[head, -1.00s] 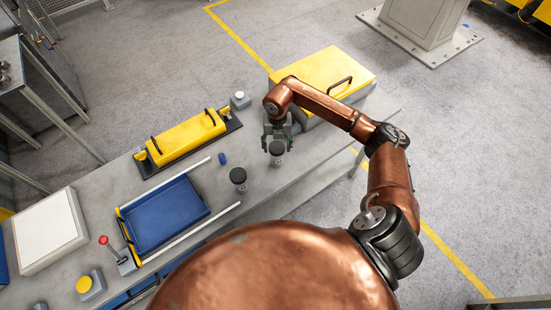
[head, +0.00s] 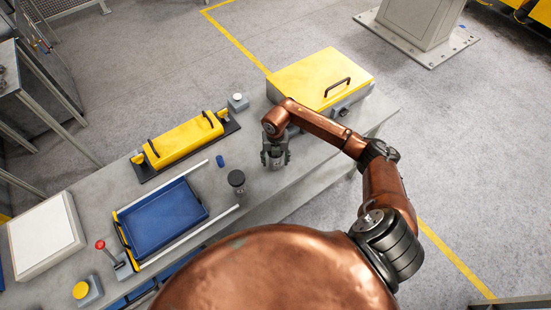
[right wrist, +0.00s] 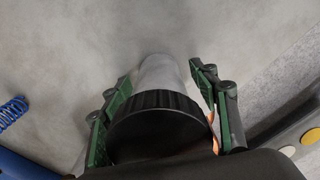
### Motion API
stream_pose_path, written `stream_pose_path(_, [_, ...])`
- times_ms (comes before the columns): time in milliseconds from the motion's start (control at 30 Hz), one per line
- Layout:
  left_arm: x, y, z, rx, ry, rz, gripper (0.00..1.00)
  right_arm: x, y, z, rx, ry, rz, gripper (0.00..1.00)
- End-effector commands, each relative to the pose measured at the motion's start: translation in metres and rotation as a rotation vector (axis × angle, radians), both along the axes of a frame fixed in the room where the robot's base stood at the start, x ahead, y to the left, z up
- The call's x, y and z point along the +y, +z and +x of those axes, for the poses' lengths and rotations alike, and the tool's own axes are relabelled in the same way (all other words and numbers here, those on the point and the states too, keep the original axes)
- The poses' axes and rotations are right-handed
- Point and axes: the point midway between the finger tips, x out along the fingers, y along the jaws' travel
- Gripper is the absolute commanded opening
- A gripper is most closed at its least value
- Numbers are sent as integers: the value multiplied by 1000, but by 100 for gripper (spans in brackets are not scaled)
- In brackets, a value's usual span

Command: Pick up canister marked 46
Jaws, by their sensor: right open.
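A grey canister with a black ribbed lid (right wrist: 155,125) stands between the fingers of my right gripper (head: 276,158) on the workbench. In the right wrist view, the green fingers of the right gripper (right wrist: 160,82) are open on either side of it, with a small gap visible. A second canister with a black lid (head: 237,178) stands upright to the left, apart from the gripper. I cannot read the number 46 on either canister. My left gripper is not in view.
A blue tray (head: 122,222) lies between white rails to the left on the workbench (head: 262,205). A yellow handled fixture (head: 180,142) and a small blue cylinder (head: 220,161) are behind. A yellow-lidded case (head: 318,75) stands to the right of the gripper.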

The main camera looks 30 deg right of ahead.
Motion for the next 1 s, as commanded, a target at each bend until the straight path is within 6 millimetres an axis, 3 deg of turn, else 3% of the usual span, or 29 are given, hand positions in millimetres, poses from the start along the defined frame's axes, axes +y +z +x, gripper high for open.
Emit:
stream_pose_path(100, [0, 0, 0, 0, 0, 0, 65, 0, 1, 0, 0, 0, 0, 54])
stream_pose_path(833, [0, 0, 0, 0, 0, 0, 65, 0, 1, 0, 0, 0, 1, 4])
stream_pose_path(1000, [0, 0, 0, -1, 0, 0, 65, 0, 2, 1, -2, 0, 1, 3])
